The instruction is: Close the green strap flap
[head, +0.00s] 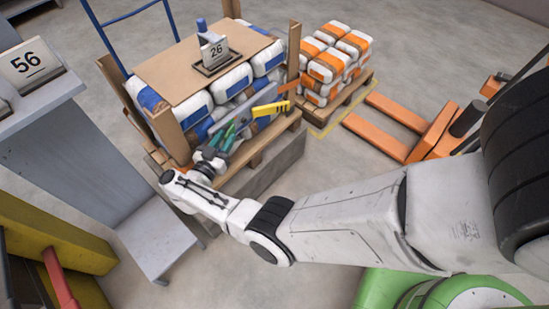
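A small green piece (228,137), which looks like the green strap flap, shows low on the near face of the stack of white and blue bags (233,82). My gripper (221,147) is right at it, reaching in from below. The fingertips are small, dark and overlap the green piece, so I cannot tell whether they touch it or grip it. How far the flap stands open is too small to tell. A yellow piece with dark marks (271,108) sticks out just to the right, and a grey bar (236,113) runs slantwise above the green.
The bags stand on a wooden pallet (258,152) between wooden posts, with a cardboard sheet and a "26" sign (215,52) on top. Behind right is a pallet of orange and white bags (335,62) and an orange pallet truck (430,137).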

